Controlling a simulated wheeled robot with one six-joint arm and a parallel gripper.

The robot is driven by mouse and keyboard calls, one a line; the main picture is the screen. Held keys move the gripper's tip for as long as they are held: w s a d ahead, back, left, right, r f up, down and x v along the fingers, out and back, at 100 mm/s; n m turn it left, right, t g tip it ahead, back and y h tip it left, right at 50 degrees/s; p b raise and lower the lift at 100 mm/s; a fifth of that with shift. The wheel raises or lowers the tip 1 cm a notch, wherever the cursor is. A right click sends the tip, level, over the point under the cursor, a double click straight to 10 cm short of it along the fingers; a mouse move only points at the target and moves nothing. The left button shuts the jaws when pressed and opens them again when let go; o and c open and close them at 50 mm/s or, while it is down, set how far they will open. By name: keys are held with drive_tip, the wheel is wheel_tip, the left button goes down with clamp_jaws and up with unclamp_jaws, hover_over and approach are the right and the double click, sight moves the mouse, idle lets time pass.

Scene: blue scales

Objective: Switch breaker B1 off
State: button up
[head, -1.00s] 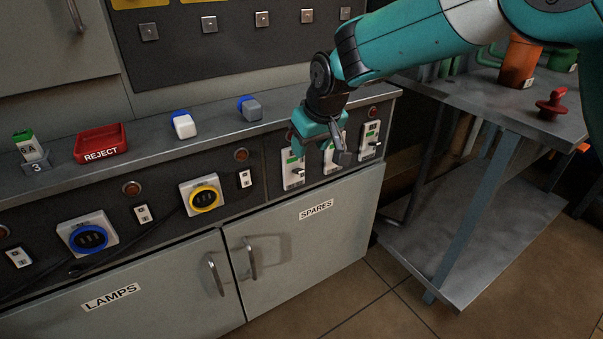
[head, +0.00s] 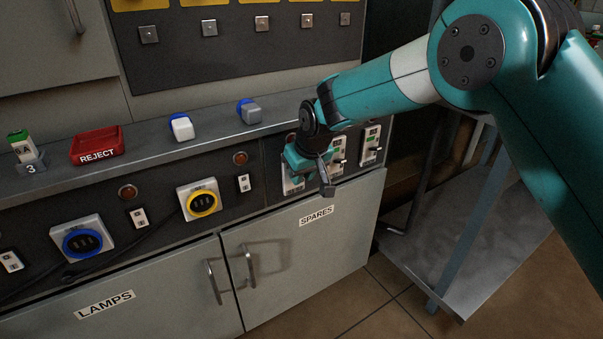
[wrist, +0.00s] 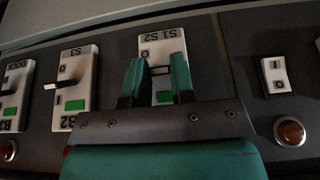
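Three white breakers sit side by side on the dark panel. The wrist view shows them upside down, with B3 (wrist: 12,100) and B2 (wrist: 76,88) labelled at left. The breaker in front of my gripper, marked S1 S2 (wrist: 160,44), has its lower label hidden; by its place in the row it is B1. It is the leftmost in the head view (head: 288,186), largely covered by my gripper (head: 308,172). In the wrist view my gripper (wrist: 156,80) has its two teal fingers apart, with B1's lever (wrist: 160,71) showing between them. A green window shows below the lever. Contact cannot be told.
A rocker switch (wrist: 277,76) and a red-orange lamp (wrist: 290,132) are beside B1 in the wrist view. A shelf above the panel holds a red REJECT tray (head: 97,146) and small blocks. A metal table (head: 455,235) stands at right.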

clamp_jaws()
drive_tip(key=f+t+y+b, duration=0.1)
drive_tip(key=t+b, duration=0.1)
drive_tip(key=b, duration=0.2)
drive_tip(key=f+t+y+b, duration=0.1)
drive_tip(key=b, duration=0.3)
drive_tip(key=shift+s+d+f+t+y, duration=0.2)
drive_tip(key=shift+s+t+y, duration=0.1)
drive_tip(key=shift+s+t, duration=0.1)
drive_tip(key=t+y+b, duration=0.1)
drive_tip(key=b, duration=0.2)
drive_tip(key=f+t+y+b, duration=0.1)
drive_tip(key=t+b, duration=0.1)
drive_tip(key=b, duration=0.2)
drive_tip(key=t+b, duration=0.1)
drive_tip(key=b, duration=0.1)
drive_tip(key=shift+y+b, duration=0.3)
drive_tip(key=shift+y, duration=0.1)
drive_tip(key=shift+w+t, duration=0.1)
drive_tip(key=shift+t, duration=0.2)
drive_tip(key=shift+r, duration=0.1)
